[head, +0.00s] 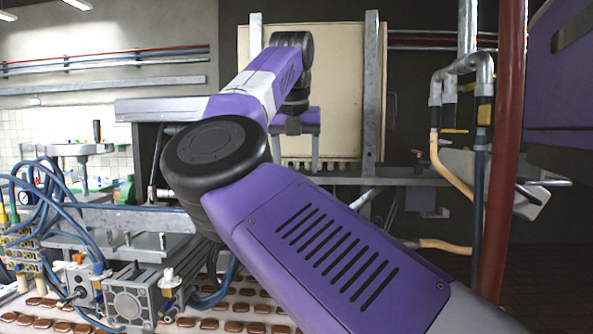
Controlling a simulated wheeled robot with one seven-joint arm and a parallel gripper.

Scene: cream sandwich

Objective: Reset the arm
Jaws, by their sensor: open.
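My purple and grey arm reaches up from the lower right, bends at a dark round joint, and runs to a dark wrist at the upper middle. My gripper (299,164) hangs below that wrist, with two grey fingers pointing down and apart. It is open, and nothing shows between the fingers. It is in front of a cream panel (345,90) and above a grey metal rail. My forearm hides part of the machinery behind it.
Rows of brown biscuits (236,326) lie on a light surface at the bottom left. A metal machine block (128,303) with blue hoses stands over them. A red vertical pipe (503,150) and orange hoses (452,170) are at the right. A grey metal rail (385,181) runs across the middle.

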